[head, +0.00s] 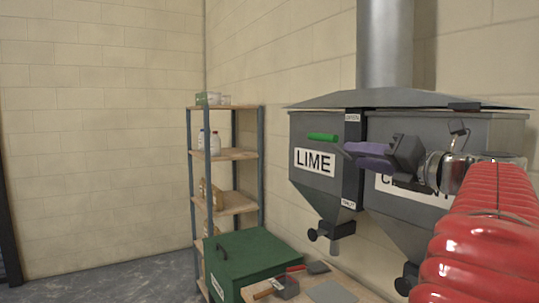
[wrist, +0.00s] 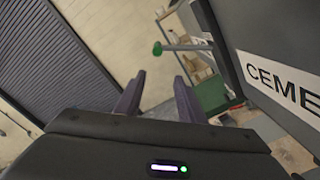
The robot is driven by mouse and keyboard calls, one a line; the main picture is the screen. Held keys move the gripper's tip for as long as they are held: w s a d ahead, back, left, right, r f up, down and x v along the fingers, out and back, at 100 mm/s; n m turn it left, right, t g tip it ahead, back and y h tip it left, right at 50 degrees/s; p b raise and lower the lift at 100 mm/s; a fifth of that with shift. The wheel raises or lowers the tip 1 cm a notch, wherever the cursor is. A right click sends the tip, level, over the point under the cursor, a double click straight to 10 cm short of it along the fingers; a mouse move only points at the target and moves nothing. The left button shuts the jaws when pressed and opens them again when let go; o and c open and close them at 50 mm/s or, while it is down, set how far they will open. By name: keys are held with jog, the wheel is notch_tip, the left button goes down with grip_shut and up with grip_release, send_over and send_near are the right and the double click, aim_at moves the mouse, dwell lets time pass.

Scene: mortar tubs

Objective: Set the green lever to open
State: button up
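The green lever (head: 323,137) sticks out from the dark upright plate (head: 353,160) between the two hopper sections, roughly level. A small white label (head: 352,118) near the plate's top seems to read OPEN; another (head: 348,204) is at its bottom, too small to read surely. My gripper (head: 352,150) with purple fingers is in front of the plate, just right of and below the green grip. In the wrist view my gripper (wrist: 158,80) is open and empty. The lever's green end (wrist: 157,48) shows beyond the fingertips, between the fingers' lines, not held.
The grey hopper bears a LIME sign (head: 315,162) and a CEMENT sign, partly hidden by my arm. A shelf rack (head: 225,155) stands in the corner. A green chest (head: 255,258) and a bench with tools (head: 335,292) are below. The left floor is clear.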

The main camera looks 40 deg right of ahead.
jog(key=shift+w+a, duration=0.15)
jog(key=shift+a, duration=0.05)
jog(key=shift+c, duration=1.4)
jog(key=shift+t+y, duration=0.3)
jog(key=shift+t, duration=0.4)
jog(key=w+a, duration=0.1)
jog(key=a, duration=0.1)
jog(key=w+a, duration=0.1)
jog(key=a, duration=0.1)
jog(key=w+a, duration=0.1)
jog(key=a, duration=0.1)
jog(key=shift+a+f, duration=0.15)
jog(key=shift+f, duration=0.2)
grip_shut()
jog(key=f+h, duration=0.1)
jog(key=d+f+m+h, duration=0.1)
jog(key=d+f+h, duration=0.1)
jog(key=f+h, duration=0.1)
jog(key=shift+s, duration=0.35)
jog(key=shift+d, duration=0.1)
